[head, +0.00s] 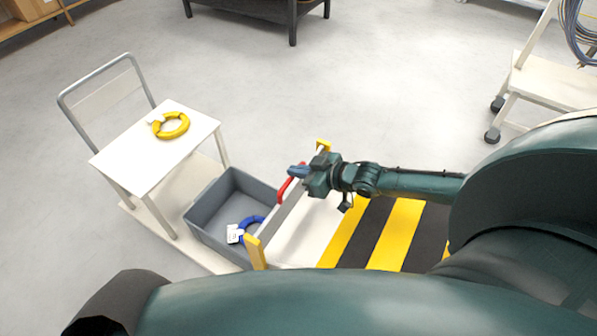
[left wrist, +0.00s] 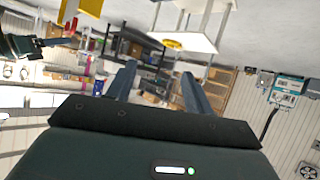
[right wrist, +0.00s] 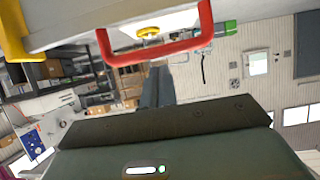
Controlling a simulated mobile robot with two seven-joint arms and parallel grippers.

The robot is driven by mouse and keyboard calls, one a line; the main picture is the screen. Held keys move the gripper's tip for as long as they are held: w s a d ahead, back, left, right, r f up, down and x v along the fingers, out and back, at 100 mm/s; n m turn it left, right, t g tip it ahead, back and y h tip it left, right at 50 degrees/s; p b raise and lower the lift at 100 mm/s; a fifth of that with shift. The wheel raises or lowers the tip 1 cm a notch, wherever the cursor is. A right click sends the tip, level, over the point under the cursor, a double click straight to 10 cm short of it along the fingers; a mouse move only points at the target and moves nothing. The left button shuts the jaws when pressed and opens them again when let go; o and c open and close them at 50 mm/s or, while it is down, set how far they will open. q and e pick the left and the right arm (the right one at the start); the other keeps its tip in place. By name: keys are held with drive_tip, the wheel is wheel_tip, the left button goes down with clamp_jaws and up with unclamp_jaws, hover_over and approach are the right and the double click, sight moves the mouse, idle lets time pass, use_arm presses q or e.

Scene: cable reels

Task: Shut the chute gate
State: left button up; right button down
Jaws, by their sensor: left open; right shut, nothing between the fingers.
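The chute gate (head: 284,207) is a pale panel between two yellow posts, with a red handle (head: 288,186) on it. The gate's edge and the U-shaped red handle (right wrist: 160,52) also show in the right wrist view. My right gripper (head: 294,171) is shut and empty, with its fingertips close beside the handle; I cannot tell whether they touch it. In the right wrist view its closed fingers (right wrist: 157,76) point toward the handle's bar. My left gripper (left wrist: 158,78) is open and empty, away from the gate. I cannot tell how far the gate is open.
A grey bin (head: 205,213) holding a blue coil (head: 251,222) stands left of the gate. A white trolley (head: 135,152) carries a yellow coil (head: 172,126). Black-and-yellow striped flooring (head: 385,235) lies to the right. Open floor (head: 240,75) lies beyond.

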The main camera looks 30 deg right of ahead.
drive_tip(key=shift+f, duration=0.15)
drive_tip(key=b, duration=0.4)
hover_over(294, 193)
drive_tip(key=s, duration=0.1)
drive_tip(key=f, duration=0.5)
drive_tip(key=shift+s+d, duration=0.1)
drive_tip(key=shift+d, duration=0.25)
wheel_tip(294, 193, down, 3)
drive_tip(key=b, duration=0.2)
drive_tip(key=shift+f+b, duration=0.15)
drive_tip(key=shift+b, duration=0.15)
drive_tip(key=shift+f+b, duration=0.3)
drive_tip(key=shift+f, duration=0.05)
use_arm(q)
drive_tip(key=shift+s+a+f+n+t, duration=0.15)
drive_tip(key=shift+f+n+t, duration=0.15)
drive_tip(key=shift+f, duration=0.35)
drive_tip(key=shift+s+a+f+n+t, duration=0.1)
drive_tip(key=shift+f+n+t, duration=0.15)
drive_tip(key=shift+f, duration=0.35)
use_arm(e)
drive_tip(key=shift+f, duration=0.2)
drive_tip(key=shift+s, duration=0.1)
use_arm(q)
drive_tip(key=shift+w+d+m+g+p, duration=0.25)
drive_tip(key=shift+w+d+g+p, duration=0.25)
drive_tip(key=shift+p, duration=1.2)
use_arm(e)
drive_tip(key=v, duration=1.3)
drive_tip(key=shift+r, duration=0.15)
